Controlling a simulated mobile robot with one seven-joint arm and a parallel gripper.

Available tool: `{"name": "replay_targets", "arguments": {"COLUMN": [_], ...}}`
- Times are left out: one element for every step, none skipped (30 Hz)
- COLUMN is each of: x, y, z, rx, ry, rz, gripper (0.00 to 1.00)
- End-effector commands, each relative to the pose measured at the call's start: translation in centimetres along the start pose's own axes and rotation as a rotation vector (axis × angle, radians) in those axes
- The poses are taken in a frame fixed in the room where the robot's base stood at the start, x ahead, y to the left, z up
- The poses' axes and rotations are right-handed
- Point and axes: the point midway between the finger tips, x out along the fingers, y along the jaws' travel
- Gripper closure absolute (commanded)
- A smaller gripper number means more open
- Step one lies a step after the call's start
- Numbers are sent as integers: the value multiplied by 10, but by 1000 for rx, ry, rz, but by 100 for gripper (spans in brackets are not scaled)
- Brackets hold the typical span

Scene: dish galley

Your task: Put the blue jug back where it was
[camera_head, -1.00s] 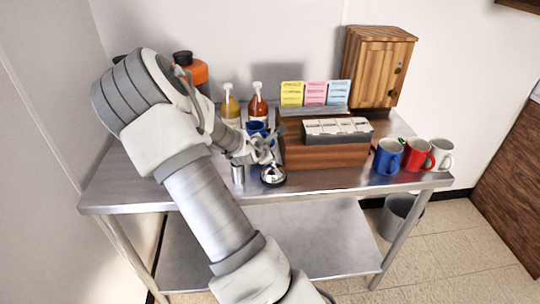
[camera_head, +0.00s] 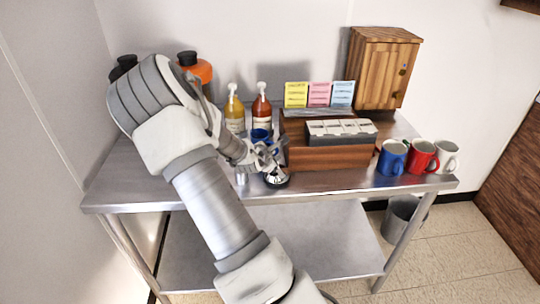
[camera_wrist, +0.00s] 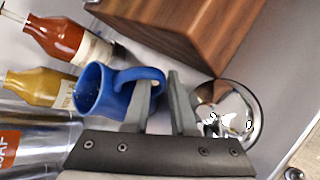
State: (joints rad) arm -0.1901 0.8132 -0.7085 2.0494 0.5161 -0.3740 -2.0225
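The blue jug (camera_head: 260,136) stands on the metal table in front of the sauce bottles, left of the wooden box; my arm partly hides it. In the wrist view the jug (camera_wrist: 96,92) shows its rim and its handle pointing toward my fingers. My gripper (camera_wrist: 160,84) is open, fingers apart, with the handle's outer end seen between the fingertips. I cannot tell if either finger touches it. In the head view my gripper (camera_head: 268,158) is just in front of the jug, low over the table.
A shiny bell (camera_head: 276,180) stands close to my gripper, near the front edge. A yellow bottle (camera_head: 235,112) and a red bottle (camera_head: 262,110) stand behind. The wooden box (camera_head: 316,154) is at right. Blue (camera_head: 391,160), red (camera_head: 421,158) and white (camera_head: 446,158) mugs stand farther right.

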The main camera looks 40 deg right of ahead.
Motion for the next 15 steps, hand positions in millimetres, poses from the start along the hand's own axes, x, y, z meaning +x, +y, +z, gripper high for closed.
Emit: {"name": "replay_targets", "arguments": {"x": [-5, -8, -13, -17, -22, -28, -34, -38, -45, -50, -54, -61, -66, -70, -76], "y": [1, 1, 1, 2, 1, 2, 1, 2, 2, 2, 2, 1, 2, 2, 2], "z": [-1, -1, -1, -1, -1, -1, -1, -1, -1, -1, -1, -1, -1, -1, -1], "rx": [-2, -2, -2, -2, -2, -2, -1, -2, -3, -3, -4, -3, -3, -3, -3], "ry": [2, 2, 2, 3, 2, 3, 3, 3, 4, 3, 3, 3, 3, 3, 3], "rz": [1, 1, 1, 2, 1, 2, 1, 2, 2, 1, 2, 1, 2, 2, 2], "gripper": [76, 76, 76, 76, 76, 76, 76, 76, 76, 76, 76, 76, 76, 76, 76]}}
